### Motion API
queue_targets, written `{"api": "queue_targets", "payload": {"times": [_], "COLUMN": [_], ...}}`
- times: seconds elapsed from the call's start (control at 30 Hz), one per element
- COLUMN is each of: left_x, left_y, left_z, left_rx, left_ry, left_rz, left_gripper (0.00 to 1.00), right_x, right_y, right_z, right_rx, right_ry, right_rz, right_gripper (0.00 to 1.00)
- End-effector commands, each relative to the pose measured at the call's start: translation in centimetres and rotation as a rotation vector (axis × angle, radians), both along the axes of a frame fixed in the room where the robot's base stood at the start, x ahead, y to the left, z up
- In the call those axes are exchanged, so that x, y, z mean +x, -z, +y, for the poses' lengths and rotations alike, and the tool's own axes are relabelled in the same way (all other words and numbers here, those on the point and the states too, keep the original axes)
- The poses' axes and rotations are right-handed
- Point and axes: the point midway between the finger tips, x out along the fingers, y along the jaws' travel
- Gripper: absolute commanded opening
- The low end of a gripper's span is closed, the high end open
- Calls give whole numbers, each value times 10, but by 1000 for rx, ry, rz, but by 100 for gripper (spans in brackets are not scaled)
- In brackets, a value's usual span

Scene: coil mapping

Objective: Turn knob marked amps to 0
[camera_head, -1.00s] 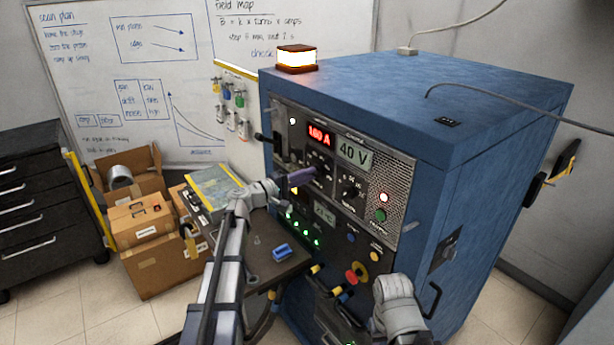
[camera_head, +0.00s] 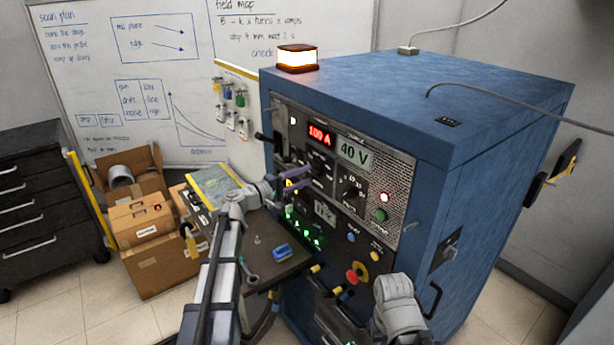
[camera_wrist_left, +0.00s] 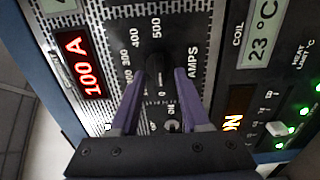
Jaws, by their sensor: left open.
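The black amps knob (camera_wrist_left: 159,66) shows in the wrist view, ringed by a white scale with numbers up to 500 and the word AMPS. In the head view my left gripper (camera_head: 300,178) reaches the panel and partly covers the knob area. My right gripper is not in view.
A second knob (camera_head: 351,189) sits right of the amps knob, below the 40 V display (camera_head: 354,153). A red emergency button (camera_head: 357,272) is lower on the blue cabinet (camera_head: 470,120). A small table (camera_head: 268,268) with a blue object (camera_head: 282,251) lies below my left arm.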

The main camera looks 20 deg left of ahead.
Motion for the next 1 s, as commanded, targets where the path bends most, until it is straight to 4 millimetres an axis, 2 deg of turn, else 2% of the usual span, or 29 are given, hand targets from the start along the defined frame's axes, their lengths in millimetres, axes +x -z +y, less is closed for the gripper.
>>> {"api": "queue_targets", "payload": {"times": [0.03, 0.2, 0.4, 0.9, 1.0], "left_x": [-10, -32, -46, -48, -50], "left_y": [0, 0, 0, 0, 3], "left_z": [5, 22, 34, 36, 28], "left_rx": [0, 0, 0, 0, 15], "left_ry": [-2, -2, 0, 1, 16], "left_rz": [0, 0, 0, 0, 7], "left_gripper": [46, 46, 46, 46, 46], "right_x": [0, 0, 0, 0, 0], "right_y": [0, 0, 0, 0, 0], "right_z": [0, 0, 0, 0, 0], "right_rx": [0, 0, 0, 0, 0], "right_ry": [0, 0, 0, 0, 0], "right_rz": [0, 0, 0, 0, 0], "right_gripper": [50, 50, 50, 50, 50]}}
